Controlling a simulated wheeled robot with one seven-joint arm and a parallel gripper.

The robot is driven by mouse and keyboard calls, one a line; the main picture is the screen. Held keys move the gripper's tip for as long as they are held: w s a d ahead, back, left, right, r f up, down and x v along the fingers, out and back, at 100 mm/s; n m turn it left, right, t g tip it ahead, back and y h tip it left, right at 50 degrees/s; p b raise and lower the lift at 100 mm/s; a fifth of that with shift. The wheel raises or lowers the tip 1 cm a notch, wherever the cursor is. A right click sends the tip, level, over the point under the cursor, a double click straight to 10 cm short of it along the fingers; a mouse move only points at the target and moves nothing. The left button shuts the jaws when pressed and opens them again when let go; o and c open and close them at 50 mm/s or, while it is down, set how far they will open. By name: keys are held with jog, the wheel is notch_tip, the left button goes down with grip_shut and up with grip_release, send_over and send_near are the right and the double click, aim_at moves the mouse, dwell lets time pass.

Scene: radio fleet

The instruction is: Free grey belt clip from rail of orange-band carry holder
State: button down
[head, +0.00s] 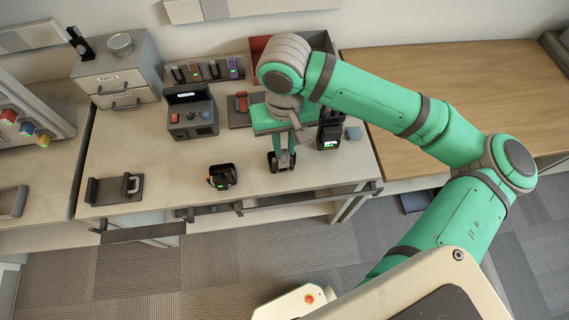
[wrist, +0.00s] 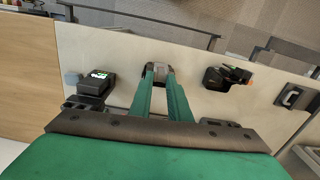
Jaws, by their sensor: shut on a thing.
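My gripper (head: 283,158) points down at the table's front half, its green fingers close together. In the wrist view its fingertips (wrist: 159,70) are shut on a small grey and dark piece (wrist: 157,78), which looks like the grey belt clip. The fingers hide much of it, and I cannot tell whether it touches the table. The carry holder (head: 222,177), dark with an orange band, stands to the left of my gripper, apart from it. It also shows in the wrist view (wrist: 222,80), right of the fingers. Its rail is too small to make out.
A black radio with a green display (head: 328,133) stands close right of my gripper, with a small grey-blue block (head: 353,133) beside it. A grey device (head: 192,118) and a red bin (head: 259,46) stand behind. A dark bracket (head: 114,189) is at left. The front table edge is near.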

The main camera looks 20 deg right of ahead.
jog(key=shift+r, duration=0.85)
